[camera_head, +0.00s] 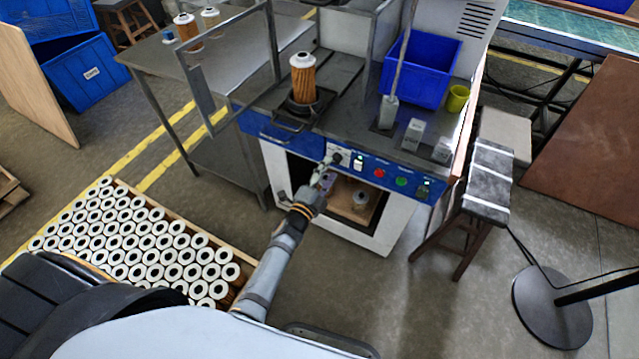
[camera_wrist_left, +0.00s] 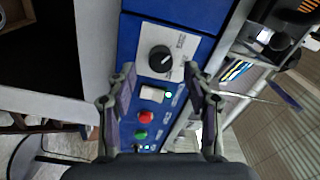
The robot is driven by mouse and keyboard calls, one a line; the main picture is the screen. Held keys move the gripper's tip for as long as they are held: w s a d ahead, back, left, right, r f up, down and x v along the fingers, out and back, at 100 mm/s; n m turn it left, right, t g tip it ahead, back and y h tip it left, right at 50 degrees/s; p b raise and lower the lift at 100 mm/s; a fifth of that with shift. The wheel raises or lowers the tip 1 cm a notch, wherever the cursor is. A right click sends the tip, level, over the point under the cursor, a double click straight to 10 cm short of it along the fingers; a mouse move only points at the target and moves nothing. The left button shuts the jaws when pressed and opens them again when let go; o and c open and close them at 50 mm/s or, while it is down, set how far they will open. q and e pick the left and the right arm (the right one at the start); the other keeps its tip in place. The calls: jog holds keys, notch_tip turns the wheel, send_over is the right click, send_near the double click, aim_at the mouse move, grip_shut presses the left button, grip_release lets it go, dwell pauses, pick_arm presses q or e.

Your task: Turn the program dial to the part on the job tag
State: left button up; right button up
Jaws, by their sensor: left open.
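The program dial (camera_wrist_left: 160,58) is a round black knob on a pale plate with small markings, too small to read. In the head view the dial (camera_head: 336,158) is at the left part of the machine's blue front panel. My left gripper (camera_wrist_left: 158,78) is open and empty, its fingertips to either side of the dial's lower part in the wrist view, apart from the knob. In the head view the left gripper (camera_head: 325,172) is just in front of the panel. I cannot make out a job tag. My right gripper is not in view.
A pale switch (camera_wrist_left: 152,94), a red button (camera_wrist_left: 146,117) and a green button (camera_wrist_left: 141,134) line the panel beside the dial. A filter cartridge (camera_head: 303,78) stands on the machine top near a blue bin (camera_head: 421,72). A crate of cartridges (camera_head: 235,262) is at lower left.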

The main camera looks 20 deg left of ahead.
pick_arm(q)
jog(key=s+a, duration=0.1)
jog(key=s, duration=0.7)
jog(key=shift+s+a, duration=0.4)
jog(key=shift+f, duration=0.1)
jog(key=s+a+f+n+g+y+p, duration=0.1)
jog(key=s+a+f+n+g+p, duration=0.15)
jog(key=f, duration=0.45)
jog(key=s+a+f+n+g+y+p, duration=0.1)
jog(key=s+f+n+g, duration=0.2)
jog(key=f, duration=0.4)
jog(key=s+a+f+n+g+y+p, duration=0.1)
jog(key=s+a+f+n+g, duration=0.15)
jog(key=s+f, duration=0.35)
jog(key=s+a+f+n+g+p, duration=0.1)
jog(key=s+a+f+n+g, duration=0.1)
jog(key=s, duration=0.6)
jog(key=s+a+f+n+g+p, duration=0.1)
jog(key=s+a+f+n+g, duration=0.1)
jog(key=s+f, duration=0.5)
jog(key=s+a+f+n+g+y+p, duration=0.1)
jog(key=s+a+f+n+g, duration=0.2)
jog(key=s, duration=0.8)
notch_tip(320, 180, down, 2)
jog(key=shift+s+f+n+g, duration=0.15)
jog(key=shift+f+n+g, duration=0.05)
jog(key=shift+n+g, duration=0.7)
jog(key=shift+c, duration=0.3)
